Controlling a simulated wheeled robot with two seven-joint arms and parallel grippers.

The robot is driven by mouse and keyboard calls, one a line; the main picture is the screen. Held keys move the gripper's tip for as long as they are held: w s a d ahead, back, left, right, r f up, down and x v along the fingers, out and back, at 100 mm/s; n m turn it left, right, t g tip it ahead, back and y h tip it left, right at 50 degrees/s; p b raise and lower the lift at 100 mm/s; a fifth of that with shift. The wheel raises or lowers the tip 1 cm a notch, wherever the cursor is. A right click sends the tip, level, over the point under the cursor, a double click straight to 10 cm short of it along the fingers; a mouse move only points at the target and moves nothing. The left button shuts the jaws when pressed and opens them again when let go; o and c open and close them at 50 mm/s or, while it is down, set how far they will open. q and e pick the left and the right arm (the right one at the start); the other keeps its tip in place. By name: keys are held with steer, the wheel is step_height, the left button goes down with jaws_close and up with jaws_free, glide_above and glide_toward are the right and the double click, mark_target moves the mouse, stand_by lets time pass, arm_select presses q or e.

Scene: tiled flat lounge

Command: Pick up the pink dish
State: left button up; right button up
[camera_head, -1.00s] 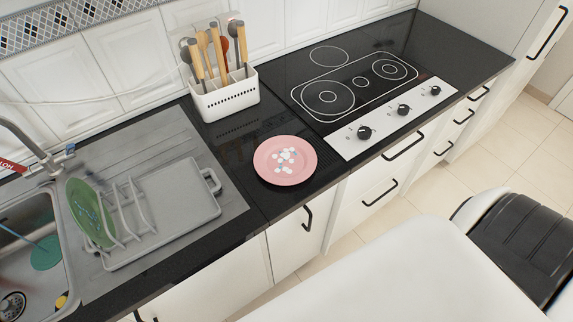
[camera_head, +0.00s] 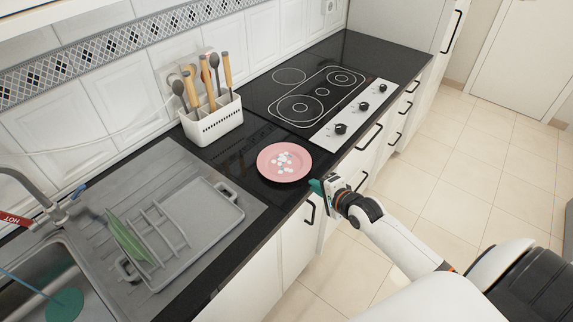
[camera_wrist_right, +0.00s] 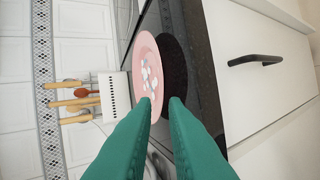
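The pink dish (camera_head: 265,160) is a round plate with small white and grey pieces on it. It rests on the black counter between the utensil holder and the hob, near the front edge. It also shows in the right wrist view (camera_wrist_right: 139,62), with a dark round shadow or reflection beside it. My right gripper (camera_head: 315,186) is at the counter's front edge, just beside the dish's near right rim. In the right wrist view its two green fingers (camera_wrist_right: 162,100) are apart, with the left fingertip overlapping the dish's rim; contact is unclear. My left gripper is out of view.
A white utensil holder (camera_head: 212,122) stands behind the dish. The black hob (camera_head: 285,100) lies to its right. A grey drying rack (camera_head: 205,225) with a green plate (camera_head: 127,240) and a sink (camera_head: 30,275) are on the left. Cabinet handles (camera_head: 311,212) stick out below the counter.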

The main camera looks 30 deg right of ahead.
mark_target(301, 176)
steer(key=x, duration=0.4)
steer(key=shift+w+a, duration=0.1)
steer(key=x, duration=0.2)
steer(key=d+x, duration=0.1)
steer(key=x, duration=0.1)
steer(key=shift+p, duration=0.4)
steer(key=shift+w+a+f, duration=0.1)
steer(key=shift+w+f, duration=0.1)
steer(key=shift+w, duration=0.15)
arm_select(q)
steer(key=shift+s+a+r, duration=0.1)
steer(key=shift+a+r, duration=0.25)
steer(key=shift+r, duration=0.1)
arm_select(e)
jaws_close()
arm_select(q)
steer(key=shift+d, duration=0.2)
arm_select(e)
steer(key=shift+r, duration=0.1)
